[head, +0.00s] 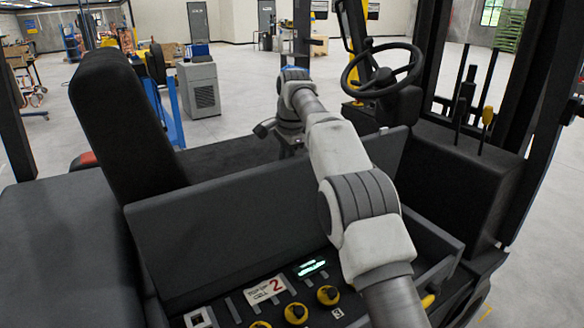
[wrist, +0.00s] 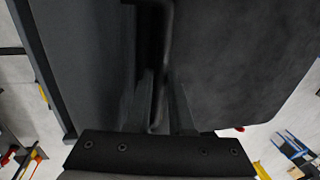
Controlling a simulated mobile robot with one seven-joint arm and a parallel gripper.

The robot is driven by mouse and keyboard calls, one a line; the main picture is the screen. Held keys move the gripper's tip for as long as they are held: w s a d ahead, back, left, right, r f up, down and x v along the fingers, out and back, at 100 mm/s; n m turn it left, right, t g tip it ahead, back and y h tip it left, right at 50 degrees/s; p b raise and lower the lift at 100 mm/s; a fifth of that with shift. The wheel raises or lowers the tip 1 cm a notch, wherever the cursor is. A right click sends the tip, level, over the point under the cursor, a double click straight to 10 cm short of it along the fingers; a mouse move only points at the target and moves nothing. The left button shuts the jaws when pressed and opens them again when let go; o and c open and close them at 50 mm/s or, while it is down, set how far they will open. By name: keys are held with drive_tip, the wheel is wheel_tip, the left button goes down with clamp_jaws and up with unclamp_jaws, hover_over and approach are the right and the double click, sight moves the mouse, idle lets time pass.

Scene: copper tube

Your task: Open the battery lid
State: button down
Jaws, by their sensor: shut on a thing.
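The battery lid (head: 230,215) is a dark panel standing raised and tilted along the far side of the open battery compartment, in the head view. Yellow-and-black cell caps (head: 328,295) show below it. My arm reaches over the lid, and my gripper is down behind its top edge, mostly hidden there. In the wrist view, my gripper (wrist: 160,105) is shut on a dark, bent bar-like part (wrist: 166,50), apparently the lid's handle or edge. Dark surfaces fill both sides of that view, and shadow hides the exact contact.
The seat back (head: 125,120) rises at the left. The steering wheel (head: 383,72) and levers (head: 487,115) stand at the right. A "TOP UP CELL 2" label (head: 265,289) lies by the caps. A grey cabinet (head: 199,88) stands on open floor behind.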

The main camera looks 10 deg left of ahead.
drive_tip(key=shift+w+a, duration=0.1)
drive_tip(key=shift+a, duration=0.4)
idle(0.3)
drive_tip(key=c, duration=1.2)
unclamp_jaws()
drive_tip(key=shift+w, duration=0.1)
drive_tip(key=o, duration=0.4)
drive_tip(key=shift+w+a+f, duration=0.2)
drive_tip(key=shift+w+a, duration=0.1)
drive_tip(key=shift+d+r, duration=0.1)
drive_tip(key=shift+d, duration=0.05)
drive_tip(key=shift+d, duration=0.3)
